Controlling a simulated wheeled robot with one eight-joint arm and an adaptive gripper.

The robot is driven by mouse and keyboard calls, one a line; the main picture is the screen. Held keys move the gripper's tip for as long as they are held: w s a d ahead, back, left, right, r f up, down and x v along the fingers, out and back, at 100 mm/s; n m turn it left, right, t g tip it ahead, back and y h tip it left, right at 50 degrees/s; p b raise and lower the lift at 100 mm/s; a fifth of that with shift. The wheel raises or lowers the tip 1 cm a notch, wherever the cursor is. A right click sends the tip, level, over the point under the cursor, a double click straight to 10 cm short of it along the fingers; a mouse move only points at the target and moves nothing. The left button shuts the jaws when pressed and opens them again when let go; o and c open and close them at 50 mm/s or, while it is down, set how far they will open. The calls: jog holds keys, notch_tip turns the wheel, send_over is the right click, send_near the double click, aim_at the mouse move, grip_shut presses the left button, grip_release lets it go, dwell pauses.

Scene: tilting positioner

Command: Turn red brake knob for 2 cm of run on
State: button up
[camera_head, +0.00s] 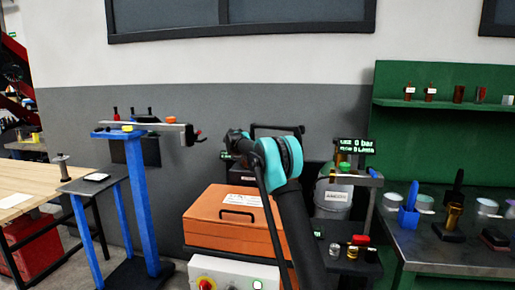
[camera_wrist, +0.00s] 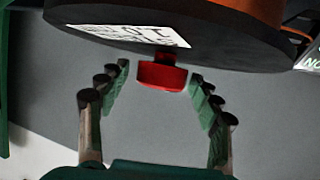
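The red brake knob (camera_wrist: 162,76) shows in the wrist view. It is a short red cylinder on a red stem, at the edge of a dark round body (camera_wrist: 110,38) with a white printed label (camera_wrist: 130,35). My gripper (camera_wrist: 160,78) is open, with one finger on the left of the knob and one on the right. Visible gaps separate both fingers from the knob, so it is not gripped. In the head view my arm's teal joint stands mid-picture; I cannot clearly make out the fingers or this knob there.
In the wrist view an orange part (camera_wrist: 255,12) sits above the dark body, and a display edge (camera_wrist: 310,55) shows at right. In the head view are an orange case (camera_head: 212,228), a blue stand (camera_head: 137,200), a wooden table (camera_head: 25,178) and a green workbench (camera_head: 440,262).

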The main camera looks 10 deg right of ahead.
jog(key=shift+r, duration=0.1)
jog(key=v, duration=1.2)
